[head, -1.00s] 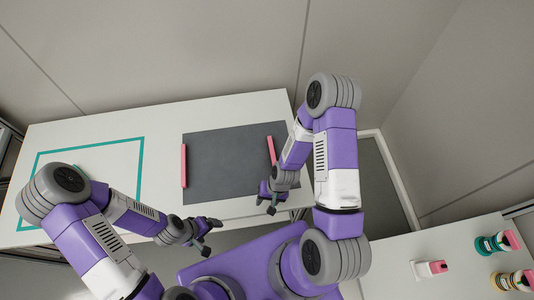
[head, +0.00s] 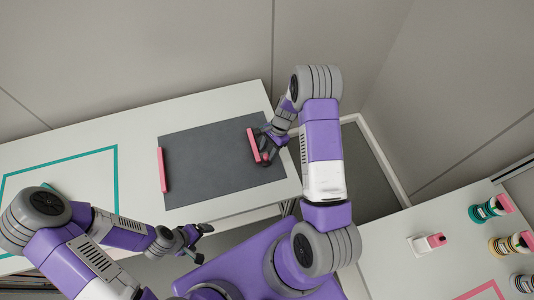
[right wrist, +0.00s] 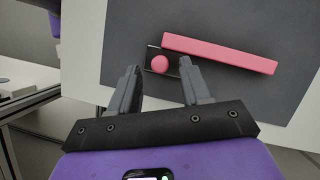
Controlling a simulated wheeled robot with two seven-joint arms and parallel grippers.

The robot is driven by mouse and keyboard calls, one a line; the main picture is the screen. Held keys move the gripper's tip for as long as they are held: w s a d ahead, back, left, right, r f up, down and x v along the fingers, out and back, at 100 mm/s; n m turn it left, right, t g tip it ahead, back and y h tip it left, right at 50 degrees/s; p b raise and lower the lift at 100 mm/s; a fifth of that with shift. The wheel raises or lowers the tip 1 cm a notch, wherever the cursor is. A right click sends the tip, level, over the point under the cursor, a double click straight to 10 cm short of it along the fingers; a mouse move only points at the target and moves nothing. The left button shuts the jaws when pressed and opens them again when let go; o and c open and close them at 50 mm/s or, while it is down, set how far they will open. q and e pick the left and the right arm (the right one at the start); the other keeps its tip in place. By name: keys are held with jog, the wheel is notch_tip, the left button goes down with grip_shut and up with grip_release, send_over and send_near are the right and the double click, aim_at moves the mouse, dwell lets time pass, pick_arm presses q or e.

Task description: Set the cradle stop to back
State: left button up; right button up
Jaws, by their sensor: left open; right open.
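The dark grey mat (head: 210,165) on the white table has a pink bar near each side: a left pink bar (head: 161,170) and a right pink bar (head: 252,145). In the right wrist view, a round pink knob (right wrist: 160,63) sits on a small dark plate by one end of the right pink bar (right wrist: 225,54). My right gripper (head: 266,150) is open over that bar's near end. Its fingertips (right wrist: 160,68) lie on either side of the knob in the picture; contact cannot be told. My left gripper (head: 195,240) is open and empty off the table's front edge.
A teal outline (head: 117,170) marks the table's left part. A side counter (head: 385,265) at lower right holds a white and pink block (head: 428,243) and several ringed spools (head: 490,208). Walls close in behind and to the right.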

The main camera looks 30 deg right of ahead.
jog(key=shift+x, duration=1.05)
jog(key=shift+c, duration=0.3)
grip_shut()
